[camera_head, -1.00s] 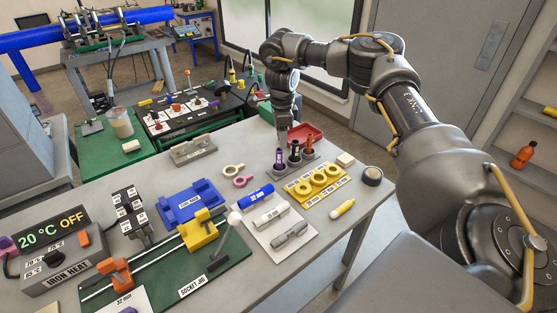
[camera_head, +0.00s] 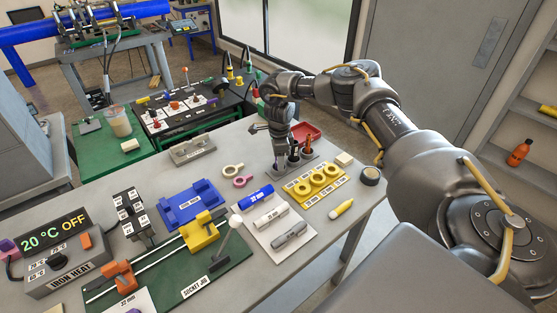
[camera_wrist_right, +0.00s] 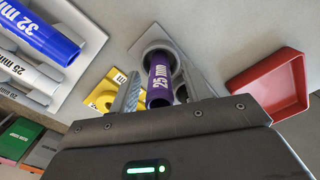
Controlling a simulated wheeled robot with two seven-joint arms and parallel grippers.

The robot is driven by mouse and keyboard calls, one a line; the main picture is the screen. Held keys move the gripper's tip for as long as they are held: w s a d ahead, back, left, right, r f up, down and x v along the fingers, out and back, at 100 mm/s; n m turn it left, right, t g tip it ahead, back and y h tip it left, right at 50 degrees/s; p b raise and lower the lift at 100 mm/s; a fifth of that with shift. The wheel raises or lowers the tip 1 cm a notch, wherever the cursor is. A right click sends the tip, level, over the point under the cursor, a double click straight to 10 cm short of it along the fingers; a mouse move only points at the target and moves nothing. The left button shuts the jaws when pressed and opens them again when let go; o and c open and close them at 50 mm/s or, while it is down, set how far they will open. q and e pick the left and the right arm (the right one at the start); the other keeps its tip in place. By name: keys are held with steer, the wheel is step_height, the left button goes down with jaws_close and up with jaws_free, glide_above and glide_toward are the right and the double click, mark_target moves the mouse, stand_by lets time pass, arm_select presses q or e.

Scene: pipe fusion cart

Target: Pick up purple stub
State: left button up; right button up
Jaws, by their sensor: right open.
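The purple stub (camera_wrist_right: 160,82), marked 25 mm, stands in a grey holder (camera_wrist_right: 158,38) in the right wrist view. My right gripper (camera_wrist_right: 158,95) is open, with the stub between its two fingers; I cannot tell whether either finger touches it. My left gripper is not in view.
A red tray (camera_head: 309,132) lies behind the holder. A yellow ring holder (camera_head: 316,183) is in front of it, and a white board (camera_head: 272,226) carries blue, white and grey pieces. A black tape roll (camera_head: 369,175) and a cream block (camera_head: 343,159) lie to the right.

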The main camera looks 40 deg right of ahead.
jaws_close()
steer(key=shift+w+r, duration=0.1)
steer(key=shift+r, duration=0.05)
stand_by(0.4)
